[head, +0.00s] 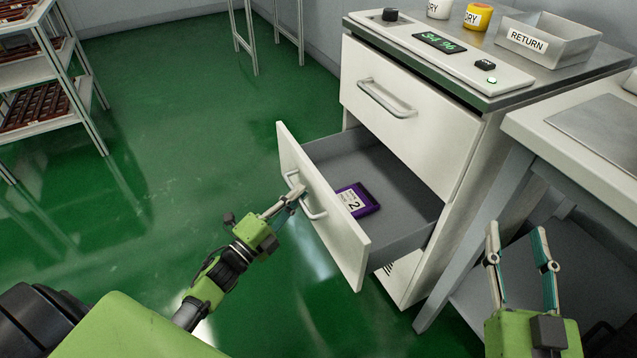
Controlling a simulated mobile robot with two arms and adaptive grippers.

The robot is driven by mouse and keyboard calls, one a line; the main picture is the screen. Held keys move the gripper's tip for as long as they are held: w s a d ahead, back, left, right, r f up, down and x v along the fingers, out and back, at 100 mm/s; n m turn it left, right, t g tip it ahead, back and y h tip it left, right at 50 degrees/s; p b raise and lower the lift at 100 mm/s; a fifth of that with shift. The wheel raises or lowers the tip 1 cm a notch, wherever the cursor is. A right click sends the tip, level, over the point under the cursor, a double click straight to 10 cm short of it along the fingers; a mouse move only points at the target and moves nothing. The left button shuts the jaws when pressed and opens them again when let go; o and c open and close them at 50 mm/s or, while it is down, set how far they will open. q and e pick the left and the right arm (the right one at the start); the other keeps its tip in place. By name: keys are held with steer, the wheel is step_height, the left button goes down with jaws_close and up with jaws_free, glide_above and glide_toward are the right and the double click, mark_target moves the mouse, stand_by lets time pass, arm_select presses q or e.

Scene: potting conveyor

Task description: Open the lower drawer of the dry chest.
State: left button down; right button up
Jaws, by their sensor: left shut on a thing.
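The dry chest (455,155) is a white cabinet with two drawers, right of centre. Its lower drawer (408,213) is pulled out and shows a grey inside. A purple packet (366,201) with a white label marked 2 lies in it. The upper drawer (408,125) is closed. My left gripper (292,198) is shut on the lower drawer's handle (313,210), at the handle's upper left end. My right gripper (517,238) is open and empty at the lower right, in front of the side table and apart from the chest.
On the chest top stand a grey RETURN bin (549,42), a yellow jar (478,17), a white jar (439,9) and a panel with a green display (439,42). A side table (570,140) stands close on the right. A rack with trays (45,75) is at upper left. The green floor (180,110) between is clear.

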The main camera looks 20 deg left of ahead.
arm_select(q)
steer(key=shift+s+a+p, duration=0.2)
steer(key=shift+s+a, duration=0.6)
steer(key=shift+s, duration=0.2)
steer(key=shift+s+a+p, duration=0.15)
steer(key=shift+s+a, duration=0.65)
steer(key=shift+s, duration=0.2)
arm_select(e)
steer(key=shift+d+f+g+h, duration=0.15)
steer(key=shift+f+g, duration=0.3)
steer(key=shift+f, duration=0.45)
steer(key=shift+d+f+g+h, duration=0.15)
steer(key=shift+f+g, duration=0.25)
steer(key=shift+f, duration=0.5)
steer(key=shift+d+f+g+h, duration=0.15)
steer(key=shift+f+g, duration=0.3)
steer(key=shift+f, duration=0.45)
steer(key=shift+a, duration=0.1)
arm_select(q)
steer(key=c, duration=2.1)
jaws_free()
steer(key=shift+c, duration=0.2)
steer(key=v, duration=1.2)
